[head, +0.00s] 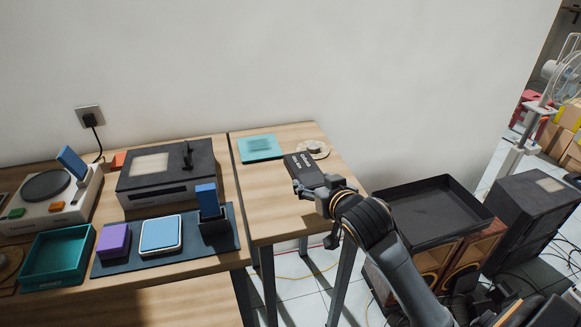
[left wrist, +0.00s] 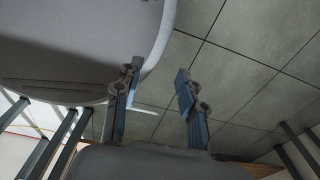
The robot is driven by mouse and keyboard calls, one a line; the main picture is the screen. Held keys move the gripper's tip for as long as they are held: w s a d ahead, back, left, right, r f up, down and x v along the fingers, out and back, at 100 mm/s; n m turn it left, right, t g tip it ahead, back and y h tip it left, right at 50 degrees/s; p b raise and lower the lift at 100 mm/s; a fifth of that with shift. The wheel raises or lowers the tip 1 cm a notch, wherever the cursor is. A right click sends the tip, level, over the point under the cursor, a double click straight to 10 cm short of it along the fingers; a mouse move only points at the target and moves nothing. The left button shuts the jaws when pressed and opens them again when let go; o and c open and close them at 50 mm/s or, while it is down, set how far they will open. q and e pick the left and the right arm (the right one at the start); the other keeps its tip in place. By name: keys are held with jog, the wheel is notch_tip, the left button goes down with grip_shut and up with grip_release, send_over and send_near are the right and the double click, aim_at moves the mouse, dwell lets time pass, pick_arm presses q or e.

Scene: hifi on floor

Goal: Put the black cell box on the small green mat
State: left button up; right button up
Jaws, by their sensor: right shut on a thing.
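The black cell box (head: 301,168), with white lettering on its face, is held tilted at the end of my right gripper (head: 322,186). The gripper is shut on it, above the right-hand table's right part. The small green mat (head: 247,156) lies flat at the back left of that table, left of and behind the box. It bears a darker patch in its middle, and nothing stands on it. My left gripper is out of the head view. In the left wrist view its two fingers (left wrist: 157,82) are apart with nothing between them.
A round pale item (head: 318,149) lies right behind the box. The left table holds a dark box-shaped device (head: 165,175), a teal tray (head: 58,258) and a dark mat (head: 190,255) with several items. A black open tray (head: 430,210) stands to the right. The right table's front is clear.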

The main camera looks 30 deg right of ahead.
jog(key=s+a, duration=0.1)
jog(key=s+a+r, duration=0.1)
jog(key=s, duration=0.1)
jog(key=shift+a+r, duration=0.1)
jog(key=shift+a, duration=0.3)
jog(key=shift+s+r+m+h, duration=0.1)
jog(key=shift+s+m+h, duration=0.1)
jog(key=shift+m+h, duration=0.15)
jog(key=w+d+f, duration=0.1)
jog(key=w, duration=0.1)
jog(key=w+d+f, duration=0.1)
jog(key=w, duration=0.1)
jog(key=w+d+f, duration=0.1)
jog(key=w+d, duration=0.1)
jog(key=shift+w+f, duration=0.2)
jog(key=shift+w, duration=0.15)
send_over(309, 202)
notch_tip(309, 202, down, 6)
jog(key=shift+f, duration=0.1)
pick_arm(q)
jog(key=shift+w+d+r, duration=0.1)
jog(key=shift+w, duration=0.9)
pick_arm(e)
jog(key=shift+f, duration=1.5)
jog(key=shift+f, duration=0.1)
jog(key=o, duration=1.5)
jog(key=shift+f, duration=0.1)
jog(key=shift+c, duration=0.2)
